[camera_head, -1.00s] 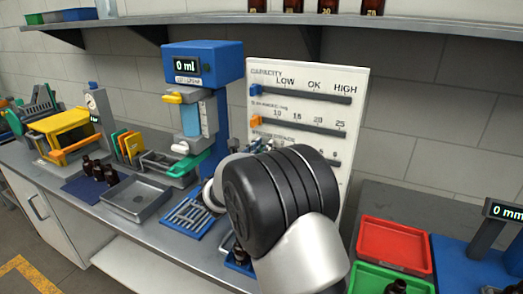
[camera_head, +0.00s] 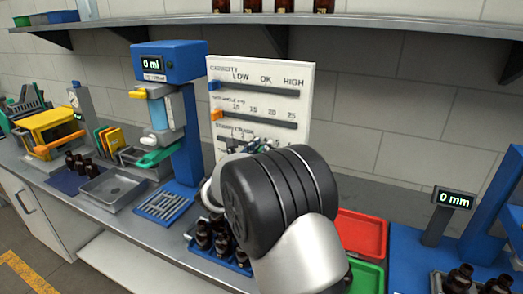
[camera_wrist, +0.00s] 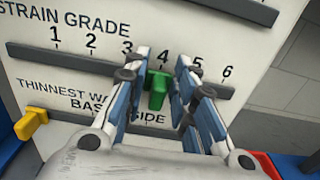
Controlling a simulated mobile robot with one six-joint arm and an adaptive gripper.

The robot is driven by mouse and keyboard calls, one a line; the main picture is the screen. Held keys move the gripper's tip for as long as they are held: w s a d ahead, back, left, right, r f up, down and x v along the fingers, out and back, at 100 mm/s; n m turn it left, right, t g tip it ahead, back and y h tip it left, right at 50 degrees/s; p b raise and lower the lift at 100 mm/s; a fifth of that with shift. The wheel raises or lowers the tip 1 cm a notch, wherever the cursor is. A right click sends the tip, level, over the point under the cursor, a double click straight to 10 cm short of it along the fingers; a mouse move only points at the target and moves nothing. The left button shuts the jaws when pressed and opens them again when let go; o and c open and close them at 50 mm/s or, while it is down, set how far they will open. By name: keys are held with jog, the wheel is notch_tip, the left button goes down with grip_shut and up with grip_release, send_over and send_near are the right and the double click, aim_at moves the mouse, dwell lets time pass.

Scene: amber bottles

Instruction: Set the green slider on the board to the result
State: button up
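The white board (camera_head: 298,72) stands upright at the back of the bench and carries several labelled tracks. In the wrist view the green slider (camera_wrist: 157,92) sits on the "STRAIN GRADE" track (camera_wrist: 75,57), about under the 4. My gripper (camera_wrist: 163,64) is open, with one finger to the left of the green slider and one to the right. Gaps show on both sides, so I see no grip on it. In the head view my wrist hides the slider and the fingertips.
Also on the board are a blue slider (camera_head: 214,85), an orange slider (camera_head: 216,114) and a yellow slider (camera_wrist: 30,122) on the track below. Dark bottles (camera_head: 205,236) stand in front of the board. A red tray (camera_head: 362,233) and a green tray (camera_head: 366,277) lie right.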

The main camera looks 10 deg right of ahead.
jog(key=shift+o, duration=0.6)
jog(key=v, duration=1.2)
